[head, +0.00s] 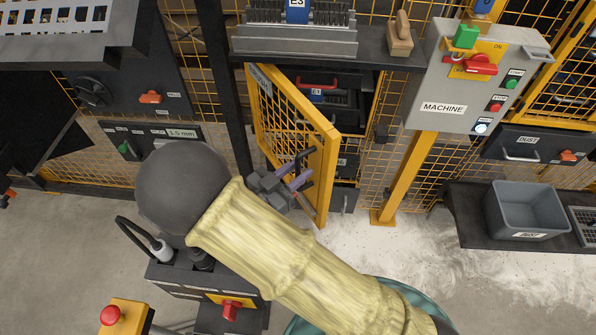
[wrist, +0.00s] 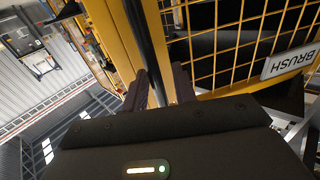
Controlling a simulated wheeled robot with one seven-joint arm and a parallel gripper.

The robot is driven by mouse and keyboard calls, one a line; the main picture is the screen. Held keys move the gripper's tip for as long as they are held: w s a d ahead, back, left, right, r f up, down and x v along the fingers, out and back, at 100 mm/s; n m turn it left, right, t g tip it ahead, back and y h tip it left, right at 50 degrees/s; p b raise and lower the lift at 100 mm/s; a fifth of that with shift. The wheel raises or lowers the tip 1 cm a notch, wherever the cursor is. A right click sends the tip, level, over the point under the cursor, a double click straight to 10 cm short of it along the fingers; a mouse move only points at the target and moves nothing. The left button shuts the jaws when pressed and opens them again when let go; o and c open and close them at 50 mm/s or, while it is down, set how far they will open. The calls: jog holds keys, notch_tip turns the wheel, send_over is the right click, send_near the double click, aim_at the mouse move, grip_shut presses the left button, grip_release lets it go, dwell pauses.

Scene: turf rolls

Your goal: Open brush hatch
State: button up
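The brush hatch (head: 322,150) is a yellow-framed mesh door, swung partly open, its free edge toward me. Its BRUSH label (wrist: 291,60) is upside down in the wrist view. A black bar handle (head: 305,157) is on the door frame near the free edge; it also shows in the wrist view (wrist: 149,40). My gripper (head: 296,177) is at this handle. In the wrist view, my two dark fingers (wrist: 160,88) stand apart, with the handle's end between them and a gap visible. Whether either finger touches the handle is hard to tell.
Behind the door, a dark compartment holds a red-handled unit (head: 318,92). A shelf (head: 385,50) with a brush roller is above. The MACHINE panel (head: 440,85) stands on a yellow post at right. A grey bin (head: 527,212) is farther right. Dusty floor (head: 390,245) lies clear right of the door.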

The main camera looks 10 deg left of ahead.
jog(key=shift+f, duration=0.1)
send_near(315, 132)
jog(key=x, duration=0.4)
jog(key=shift+w+d, duration=0.2)
jog(key=shift+w, duration=0.05)
jog(key=shift+c, duration=0.3)
